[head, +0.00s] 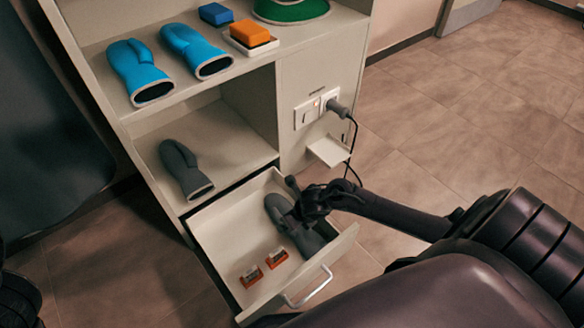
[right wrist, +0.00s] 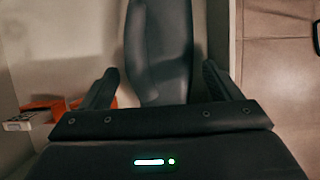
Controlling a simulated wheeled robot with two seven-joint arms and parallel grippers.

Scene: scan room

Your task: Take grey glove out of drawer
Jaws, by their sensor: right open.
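A grey glove (head: 291,226) lies in the open drawer (head: 222,237), along its right side. In the right wrist view the grey glove (right wrist: 160,50) runs between the two spread fingers. My right gripper (head: 297,211) is open over the glove, and in the right wrist view the gripper (right wrist: 158,88) shows a gap on each side of the glove. The gripper hides part of the glove in the head view. A second grey glove (head: 186,170) lies on the shelf above the drawer. My left gripper is not in view.
Two small orange and white boxes (head: 251,276) (head: 277,258) lie in the drawer, left of the glove. Blue gloves (head: 140,70) (head: 197,50) and sponges lie on the top shelf. A plugged cable (head: 354,133) hangs near the drawer's right. The floor at right is clear.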

